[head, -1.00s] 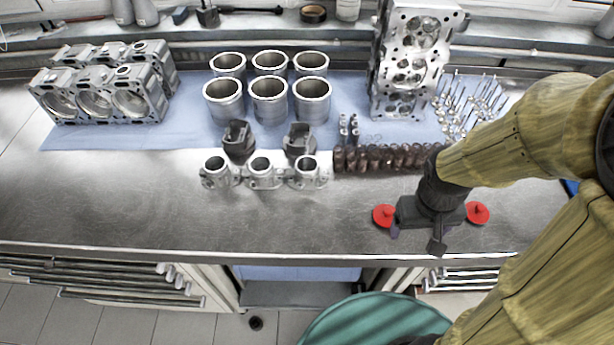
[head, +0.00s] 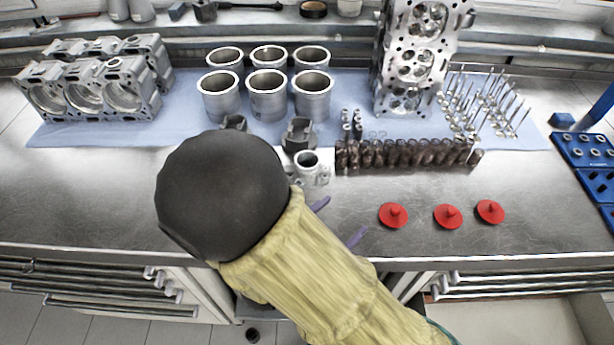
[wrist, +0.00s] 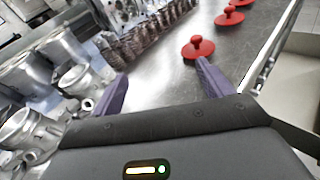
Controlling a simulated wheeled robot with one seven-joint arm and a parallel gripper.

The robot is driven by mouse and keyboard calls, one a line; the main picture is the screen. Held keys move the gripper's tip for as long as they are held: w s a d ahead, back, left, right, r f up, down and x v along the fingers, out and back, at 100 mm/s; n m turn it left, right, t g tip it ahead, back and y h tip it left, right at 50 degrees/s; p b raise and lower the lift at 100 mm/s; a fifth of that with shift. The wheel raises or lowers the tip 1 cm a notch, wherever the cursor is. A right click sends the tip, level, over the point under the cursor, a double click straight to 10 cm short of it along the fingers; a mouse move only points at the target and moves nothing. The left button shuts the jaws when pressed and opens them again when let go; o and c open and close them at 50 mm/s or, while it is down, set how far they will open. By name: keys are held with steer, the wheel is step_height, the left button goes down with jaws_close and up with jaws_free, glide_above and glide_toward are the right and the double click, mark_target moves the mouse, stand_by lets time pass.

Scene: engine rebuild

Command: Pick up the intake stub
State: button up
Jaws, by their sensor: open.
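The intake stubs are silver flanged tubes on the steel bench. One stub (head: 309,167) shows in the head view, just beyond my arm; the others of that row are hidden there. In the wrist view a near stub (wrist: 30,128) and a farther stub (wrist: 80,85) stand left of my fingers. My gripper (head: 338,220) is low in front of the stubs, mostly hidden by my forearm; only its purple fingertips show. In the wrist view my gripper (wrist: 162,85) is open, with bare bench between the fingers and no stub there.
Three red caps (head: 448,216) sit on the bench to the right. Brown springs (head: 405,153) line up behind the clear steel. Cylinder liners (head: 268,95) and an upright cylinder head (head: 412,65) stand on the blue mat (head: 170,115). A blue tray (head: 572,155) is at right.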

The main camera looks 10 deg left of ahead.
steer(key=s+a+n+t+y, duration=0.1)
steer(key=a+n+y, duration=0.1)
steer(key=a, duration=0.1)
steer(key=s+a+n+t+y, duration=0.1)
steer(key=a+n+y, duration=0.1)
steer(key=a, duration=0.1)
steer(key=s+a+f+n+t+y+b, duration=0.1)
steer(key=a+n+y, duration=0.1)
steer(key=a+y, duration=0.1)
steer(key=shift+s+a+f+n+t, duration=0.1)
steer(key=shift+s+a+n+t, duration=0.25)
steer(key=shift+a, duration=0.25)
steer(key=shift+d, duration=0.1)
steer(key=w+p, duration=0.1)
steer(key=w, duration=1.1)
steer(key=shift+d+p, duration=0.1)
steer(key=shift+p, duration=0.3)
steer(key=shift+w, duration=0.15)
steer(key=shift+w+r+p, duration=0.2)
steer(key=shift+w+p, duration=0.1)
steer(key=shift+w, duration=1)
steer(key=shift+w+r+p, duration=0.2)
steer(key=shift+w+p, duration=0.1)
steer(key=shift+w, duration=1)
